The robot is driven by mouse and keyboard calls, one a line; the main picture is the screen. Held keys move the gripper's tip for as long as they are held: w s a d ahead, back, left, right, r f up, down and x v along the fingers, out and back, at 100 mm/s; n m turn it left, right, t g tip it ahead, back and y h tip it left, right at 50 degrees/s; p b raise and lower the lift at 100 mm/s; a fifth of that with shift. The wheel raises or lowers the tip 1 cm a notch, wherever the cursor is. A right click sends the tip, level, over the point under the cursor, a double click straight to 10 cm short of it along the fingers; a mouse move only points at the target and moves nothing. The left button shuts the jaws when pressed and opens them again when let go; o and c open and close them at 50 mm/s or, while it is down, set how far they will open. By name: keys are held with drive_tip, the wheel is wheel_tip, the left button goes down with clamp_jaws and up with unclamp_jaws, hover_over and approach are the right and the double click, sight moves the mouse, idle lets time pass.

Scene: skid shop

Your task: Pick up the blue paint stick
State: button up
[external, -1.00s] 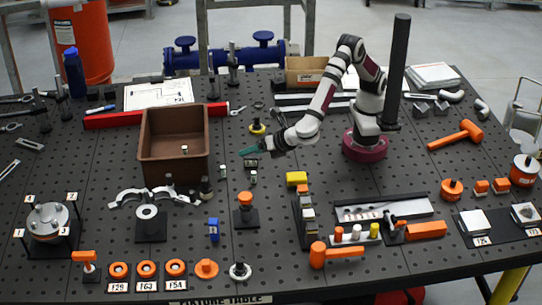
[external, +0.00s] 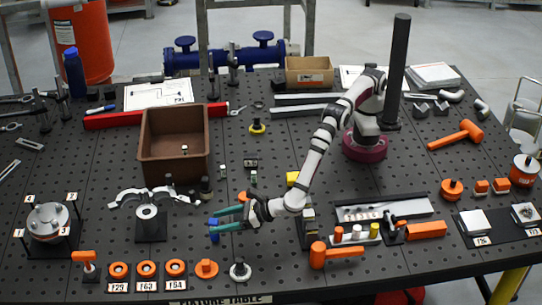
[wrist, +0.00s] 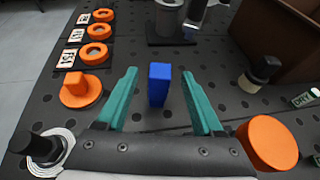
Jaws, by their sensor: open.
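The blue paint stick (wrist: 159,84) is a short upright block on the black perforated table. In the wrist view it stands between the two teal fingers of my gripper (wrist: 158,98), toward their tips, with a gap on each side. In the external view my gripper (external: 222,218) reaches left, low over the table, and the blue stick (external: 214,230) shows at its fingertips, partly covered by them. My gripper is open and holds nothing.
An orange round-topped part (wrist: 270,143) stands close to the right of my gripper; an orange knob (wrist: 81,89) and a white-collared post (wrist: 48,150) are at left. A grey cylinder stand (external: 150,228) is beyond the stick. A brown bin (external: 172,181) stands farther back.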

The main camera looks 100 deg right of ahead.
drive_tip(key=shift+w+d+f, duration=0.1)
drive_tip(key=shift+w+f, duration=0.05)
drive_tip(key=shift+w, duration=0.25)
clamp_jaws()
